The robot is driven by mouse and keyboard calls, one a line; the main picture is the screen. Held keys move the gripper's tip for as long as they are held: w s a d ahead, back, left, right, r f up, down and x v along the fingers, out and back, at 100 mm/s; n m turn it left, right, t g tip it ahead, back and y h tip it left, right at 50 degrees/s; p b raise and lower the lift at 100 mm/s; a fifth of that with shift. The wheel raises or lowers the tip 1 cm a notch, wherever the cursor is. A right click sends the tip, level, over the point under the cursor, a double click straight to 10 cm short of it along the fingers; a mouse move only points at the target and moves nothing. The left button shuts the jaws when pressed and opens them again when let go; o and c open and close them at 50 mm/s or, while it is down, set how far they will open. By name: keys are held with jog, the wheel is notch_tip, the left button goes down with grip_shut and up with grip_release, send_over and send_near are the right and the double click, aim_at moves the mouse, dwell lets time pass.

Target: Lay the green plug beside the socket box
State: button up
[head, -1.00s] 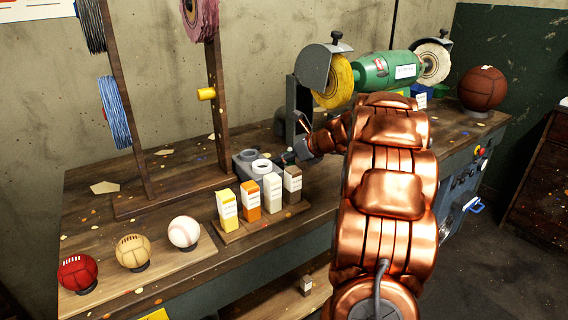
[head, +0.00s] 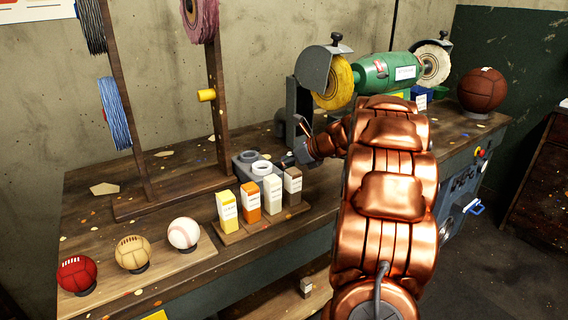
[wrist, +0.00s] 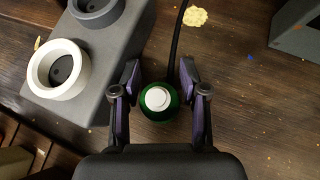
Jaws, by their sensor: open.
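The green plug (wrist: 147,112) shows in the wrist view as a round green body with a white round end facing the camera. It is just right of the grey socket box (wrist: 98,72), apart from its wall. A black cable runs upward beside it. My gripper (wrist: 160,92) is open, with one finger on each side of the plug and a small gap at each. In the head view my gripper (head: 298,145) is right of the socket box (head: 243,171), and I cannot make out the plug there.
The box carries a white ring socket (wrist: 34,76) and a grey one (wrist: 97,8). Paint cartons (head: 250,202) stand close in front of it. A wooden spool rack (head: 222,130) is to its left and a grinder (head: 375,74) behind right. Bare bench lies right of the plug.

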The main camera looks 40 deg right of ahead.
jog(key=p+v, duration=0.2)
jog(key=v, duration=1)
